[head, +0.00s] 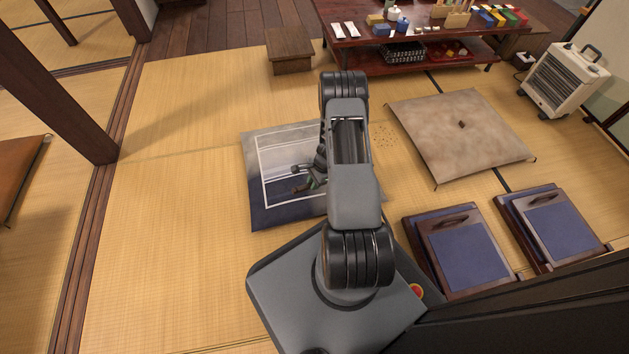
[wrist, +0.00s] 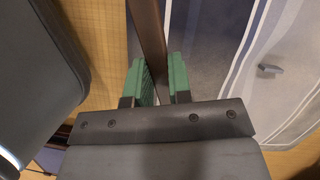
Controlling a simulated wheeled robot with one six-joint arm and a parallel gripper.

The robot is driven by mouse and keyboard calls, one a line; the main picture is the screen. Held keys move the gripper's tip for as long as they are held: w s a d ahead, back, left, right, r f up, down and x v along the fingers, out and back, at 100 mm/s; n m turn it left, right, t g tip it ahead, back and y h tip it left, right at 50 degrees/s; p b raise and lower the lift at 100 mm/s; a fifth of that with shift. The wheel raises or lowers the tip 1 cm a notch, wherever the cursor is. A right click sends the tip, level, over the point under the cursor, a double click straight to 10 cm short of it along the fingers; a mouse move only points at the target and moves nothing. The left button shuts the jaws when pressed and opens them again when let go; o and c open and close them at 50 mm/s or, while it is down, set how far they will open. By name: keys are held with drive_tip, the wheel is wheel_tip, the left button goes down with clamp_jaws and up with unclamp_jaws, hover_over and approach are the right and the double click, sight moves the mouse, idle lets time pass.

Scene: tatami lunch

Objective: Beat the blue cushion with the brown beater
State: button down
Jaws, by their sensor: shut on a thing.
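My gripper (wrist: 160,78) has green pads shut on the brown beater (wrist: 150,35), whose straight shaft runs up out of the wrist view. The beater's head is not visible there, and I cannot make it out in the head view. The blue cushion (head: 265,207), blue-grey with white lines, lies flat on the tatami, partly hidden behind my arm. In the head view my gripper (head: 312,184) is over the cushion's right part. The cushion also fills the right side of the wrist view (wrist: 220,50). I cannot tell whether the beater touches it.
A beige cushion (head: 465,140) lies to the right. Two legless chairs with blue seats (head: 468,252) are at the lower right. A low red table (head: 350,62) with small items, a wooden stool (head: 290,50) and a heater (head: 562,80) stand farther back.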

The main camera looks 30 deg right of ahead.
drive_tip(key=shift+f+p, duration=0.6)
drive_tip(key=shift+f, duration=0.1)
wheel_tip(320, 180, up, 10)
drive_tip(key=p, duration=0.7)
drive_tip(key=shift+f, duration=0.25)
